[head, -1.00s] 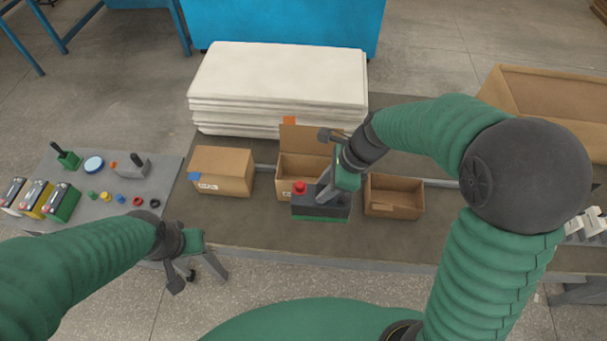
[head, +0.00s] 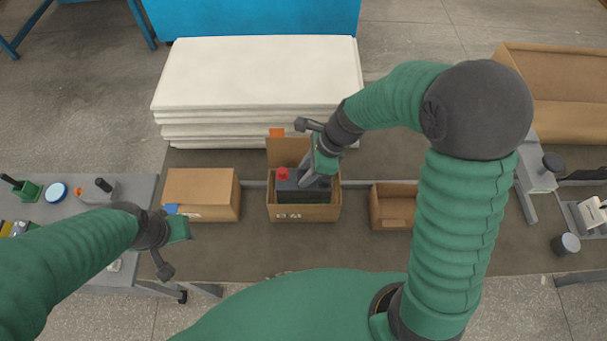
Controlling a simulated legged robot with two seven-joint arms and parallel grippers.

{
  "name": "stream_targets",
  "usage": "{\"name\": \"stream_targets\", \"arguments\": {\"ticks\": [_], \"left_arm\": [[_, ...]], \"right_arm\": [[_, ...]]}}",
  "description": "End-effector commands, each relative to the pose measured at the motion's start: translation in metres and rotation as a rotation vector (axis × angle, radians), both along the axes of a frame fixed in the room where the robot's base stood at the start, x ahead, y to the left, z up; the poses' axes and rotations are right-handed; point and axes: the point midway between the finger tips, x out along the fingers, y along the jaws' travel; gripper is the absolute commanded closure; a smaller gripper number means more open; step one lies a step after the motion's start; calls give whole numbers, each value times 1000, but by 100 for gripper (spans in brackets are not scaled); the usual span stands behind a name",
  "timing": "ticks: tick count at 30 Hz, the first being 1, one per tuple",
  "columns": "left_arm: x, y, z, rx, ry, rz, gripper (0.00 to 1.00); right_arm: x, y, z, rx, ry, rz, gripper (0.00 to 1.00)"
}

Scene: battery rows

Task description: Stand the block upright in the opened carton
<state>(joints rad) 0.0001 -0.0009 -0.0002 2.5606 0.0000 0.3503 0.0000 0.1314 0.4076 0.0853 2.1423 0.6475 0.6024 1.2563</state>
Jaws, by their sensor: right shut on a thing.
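The block is a dark grey battery (head: 291,186) with a red cap on its top left. It is upright and sits at least partly inside the opened carton (head: 304,213), whose back flap stands up. My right gripper (head: 311,179) is shut on the block from above. Whether the block touches the carton's floor is hidden by the front wall. My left gripper (head: 178,245) is over the front edge of the bench, left of the carton; its fingertips are too unclear to tell their opening.
A closed carton (head: 202,188) stands left of the opened one. An open, empty-looking carton (head: 394,208) stands to the right. A stack of white sheets (head: 258,85) lies behind. A large cardboard box (head: 560,90) is at the far right. Bare bench (head: 350,255) lies in front.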

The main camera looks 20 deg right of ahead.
Motion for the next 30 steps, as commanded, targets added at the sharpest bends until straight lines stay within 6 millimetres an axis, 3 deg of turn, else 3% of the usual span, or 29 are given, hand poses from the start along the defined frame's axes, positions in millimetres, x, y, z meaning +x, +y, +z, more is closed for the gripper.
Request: {"name": "stream_targets", "arguments": {"ticks": [14, 30], "left_arm": [[0, 0, -9, 0, 0, 0, 64], [0, 0, -13, 0, 0, 0, 64]], "right_arm": [[1, 0, -56, 1, -3, 0, 100], [2, 0, -65, 0, -5, 0, 100]]}}
